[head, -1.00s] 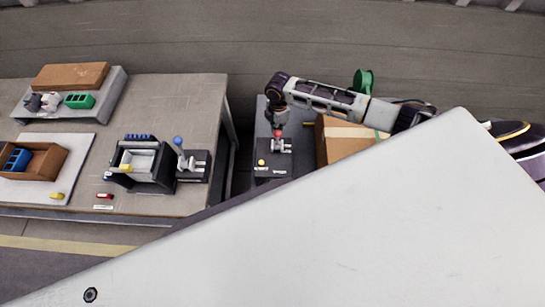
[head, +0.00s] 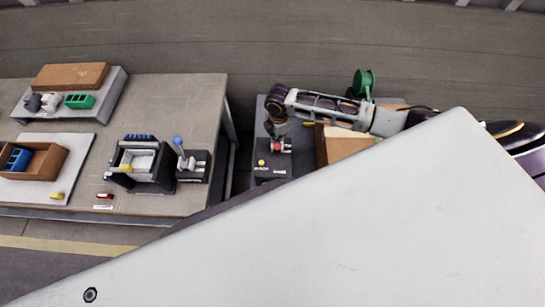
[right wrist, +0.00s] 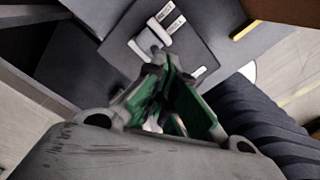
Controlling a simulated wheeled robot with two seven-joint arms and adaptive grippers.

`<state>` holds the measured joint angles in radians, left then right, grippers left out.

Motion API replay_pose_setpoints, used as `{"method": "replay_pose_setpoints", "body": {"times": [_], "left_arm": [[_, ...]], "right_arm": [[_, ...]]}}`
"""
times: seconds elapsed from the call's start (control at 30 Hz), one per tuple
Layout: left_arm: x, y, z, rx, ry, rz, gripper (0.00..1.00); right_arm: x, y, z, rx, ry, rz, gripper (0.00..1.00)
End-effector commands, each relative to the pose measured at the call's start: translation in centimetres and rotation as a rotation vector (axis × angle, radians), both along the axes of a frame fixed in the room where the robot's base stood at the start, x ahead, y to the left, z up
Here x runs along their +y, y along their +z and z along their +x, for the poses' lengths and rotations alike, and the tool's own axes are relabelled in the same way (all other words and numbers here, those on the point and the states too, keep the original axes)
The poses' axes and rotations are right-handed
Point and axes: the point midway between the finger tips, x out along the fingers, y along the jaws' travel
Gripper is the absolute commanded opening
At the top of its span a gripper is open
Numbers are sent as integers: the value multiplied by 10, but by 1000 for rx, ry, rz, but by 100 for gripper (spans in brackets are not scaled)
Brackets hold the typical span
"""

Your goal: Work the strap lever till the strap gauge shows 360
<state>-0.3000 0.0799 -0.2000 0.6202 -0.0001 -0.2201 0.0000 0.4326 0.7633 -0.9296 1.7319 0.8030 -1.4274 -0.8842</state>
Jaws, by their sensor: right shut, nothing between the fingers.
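The lever with the red knob (head: 286,146) stands on the dark stand (head: 270,178) beside the strapped box; I take it for the strap lever. My right gripper (head: 274,134) reaches down beside the knob at its left, shut and empty. I cannot tell whether it touches the lever. In the right wrist view the shut green-lined fingers (right wrist: 166,68) point at a pale grey fitting (right wrist: 150,40) on the dark panel. Small white labels (right wrist: 172,20) sit by it, too small to read. I cannot read any gauge value. My left gripper is not in view.
A cardboard box (head: 338,147) stands right of the lever, with a green reel (head: 363,83) behind. The table (head: 180,98) at left holds a blue-knobbed lever (head: 178,141), a dark machine (head: 155,182) and trays. A gap separates table and stand. A pale panel fills the foreground.

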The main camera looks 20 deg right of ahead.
Motion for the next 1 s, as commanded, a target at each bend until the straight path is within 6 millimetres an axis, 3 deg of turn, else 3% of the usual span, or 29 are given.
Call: {"method": "replay_pose_setpoints", "body": {"times": [1.0], "left_arm": [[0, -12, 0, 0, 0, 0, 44]], "right_arm": [[-29, -1, 61, -1, -1, -1, 0]]}}
